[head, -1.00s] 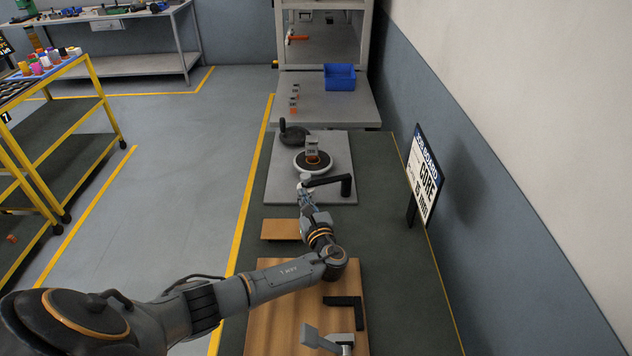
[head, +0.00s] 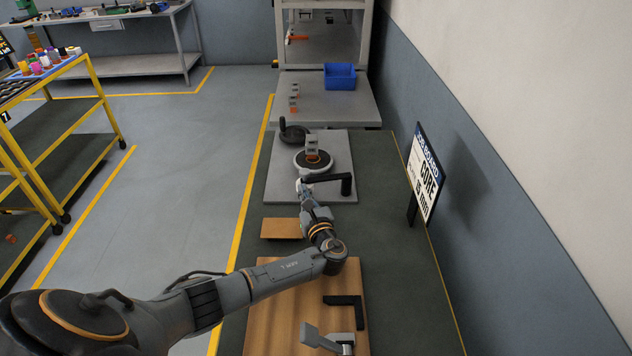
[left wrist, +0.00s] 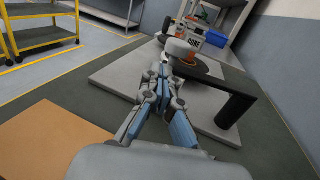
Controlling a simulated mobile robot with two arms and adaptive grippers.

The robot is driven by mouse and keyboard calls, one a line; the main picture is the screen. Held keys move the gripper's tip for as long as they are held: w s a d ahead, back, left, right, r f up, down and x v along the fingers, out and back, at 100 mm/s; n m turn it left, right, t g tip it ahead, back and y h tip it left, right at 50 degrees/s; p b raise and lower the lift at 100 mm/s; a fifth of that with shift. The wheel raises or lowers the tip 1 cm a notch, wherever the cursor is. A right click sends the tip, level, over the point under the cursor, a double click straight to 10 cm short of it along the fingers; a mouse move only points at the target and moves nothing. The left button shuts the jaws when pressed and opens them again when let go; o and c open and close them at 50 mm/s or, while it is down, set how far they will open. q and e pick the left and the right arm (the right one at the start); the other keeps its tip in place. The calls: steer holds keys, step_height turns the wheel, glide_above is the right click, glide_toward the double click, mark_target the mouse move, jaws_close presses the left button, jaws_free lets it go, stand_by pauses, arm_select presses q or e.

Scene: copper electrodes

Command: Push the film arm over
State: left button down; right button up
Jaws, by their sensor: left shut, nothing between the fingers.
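The film arm (head: 325,178) is a black bar on an upright black post, at the front right of a grey base plate (head: 283,193). Its free end points left, in front of a round dark disc with a pale rim (head: 313,169). It also shows in the left wrist view (left wrist: 208,78). My left gripper (head: 302,185) is shut and empty, with its tips at the bar's free end. In the left wrist view its fingers (left wrist: 163,72) reach up to that end; I cannot tell whether they touch it. My right gripper is not in view.
A black handwheel (head: 294,134) stands at the plate's back left. A grey block (head: 312,145) stands over the disc. A small wooden block (head: 281,229) and a wooden board (head: 275,305) lie nearer. A sign board (head: 425,174) stands to the right.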

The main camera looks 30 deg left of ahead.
mark_target(311, 182)
arm_select(q)
steer(key=shift+w+a+b, duration=0.45)
steer(key=shift+w+b, duration=0.2)
steer(key=shift+w, duration=0.2)
steer(key=shift+w+a+b, duration=0.4)
steer(key=shift+w+b, duration=0.2)
steer(key=shift+w, duration=0.25)
steer(key=shift+w+a+f+b, duration=0.1)
steer(key=shift+w+a+b, duration=0.2)
steer(key=shift+w+b, duration=0.3)
steer(key=shift+w+a+r+b, duration=0.1)
steer(key=shift+w+a+b, duration=0.25)
steer(key=shift+w+b, duration=0.25)
steer(key=shift+w+a+f+b, duration=0.1)
steer(key=shift+w+a+b, duration=0.2)
steer(key=shift+w+b, duration=0.3)
steer(key=shift+s+d+r+p, duration=0.2)
steer(key=shift+s+d+p, duration=0.15)
steer(key=shift+d+p, duration=0.45)
steer(key=shift+p+v, duration=1)
steer(key=shift+v, duration=0.05)
steer(key=shift+s+a+f, duration=0.1)
steer(key=shift+s, duration=0.1)
